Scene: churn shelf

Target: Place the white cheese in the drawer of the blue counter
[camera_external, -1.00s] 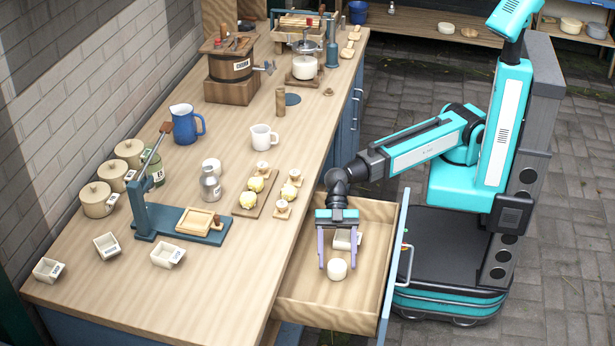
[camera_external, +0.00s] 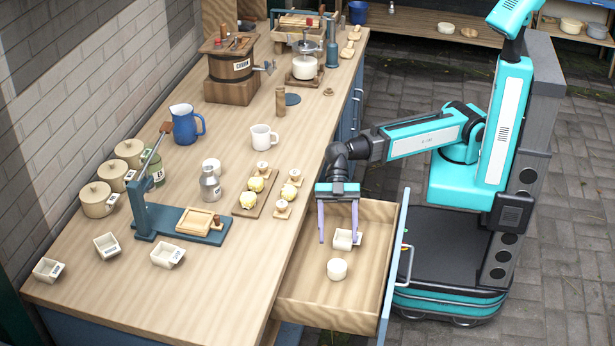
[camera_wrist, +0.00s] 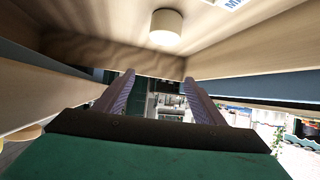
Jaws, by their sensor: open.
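The white cheese (camera_external: 337,269), a small round piece, lies on the floor of the open drawer (camera_external: 300,282) of the blue counter (camera_external: 88,328). It also shows in the wrist view (camera_wrist: 166,27) at the top, beyond the fingertips. My gripper (camera_external: 339,241) is open and empty, pointing down above the drawer. Its fingers are apart from the cheese, which lies below and in front of them. In the wrist view both fingers (camera_wrist: 158,82) stand spread with nothing between them.
A small white labelled box (camera_external: 343,240) is in the drawer behind the cheese. The drawer front (camera_external: 393,270) stands pulled out towards my base. On the counter near the drawer are boards with butter (camera_external: 256,184), a white mug (camera_external: 263,137) and a metal can (camera_external: 210,186).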

